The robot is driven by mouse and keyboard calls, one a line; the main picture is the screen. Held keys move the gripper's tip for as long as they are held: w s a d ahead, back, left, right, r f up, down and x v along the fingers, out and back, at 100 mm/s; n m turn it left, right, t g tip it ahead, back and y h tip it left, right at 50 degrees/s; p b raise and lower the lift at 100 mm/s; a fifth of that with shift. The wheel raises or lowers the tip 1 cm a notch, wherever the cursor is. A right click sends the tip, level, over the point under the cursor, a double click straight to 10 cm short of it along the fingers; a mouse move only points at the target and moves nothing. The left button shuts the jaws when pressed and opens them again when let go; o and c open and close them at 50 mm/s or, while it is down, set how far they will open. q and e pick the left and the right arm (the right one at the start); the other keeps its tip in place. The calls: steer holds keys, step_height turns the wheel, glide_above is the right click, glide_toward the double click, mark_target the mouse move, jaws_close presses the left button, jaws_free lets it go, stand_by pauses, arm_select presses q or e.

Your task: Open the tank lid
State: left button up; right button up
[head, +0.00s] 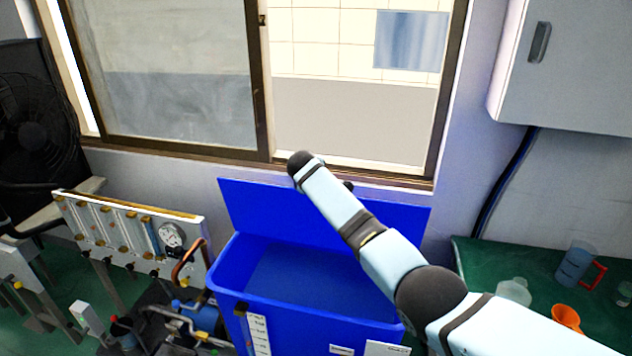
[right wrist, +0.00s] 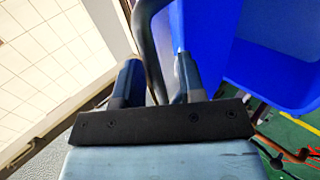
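The blue tank (head: 222,285) stands in the lower middle of the head view. Its blue lid (head: 250,208) stands raised at the back, tilted up near the wall below the window, and the tank's inside shows. My right arm crosses in front of the lid from the lower right. Its gripper is hidden in the head view. In the right wrist view my right gripper (right wrist: 160,78) has its two fingers apart, with a dark curved bar between or behind them; I cannot tell whether they touch it. Blue tank surfaces fill the upper right there. My left gripper is not in view.
A gauge panel (head: 115,235) and pipework (head: 190,315) stand left of the tank. A green table (head: 485,262) with a jug (head: 575,265) and an orange cup (head: 566,317) is at right. A wall cabinet (head: 575,70) hangs above. The window (head: 165,80) is behind.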

steer(key=b+v, duration=0.1)
steer(key=v, duration=1.3)
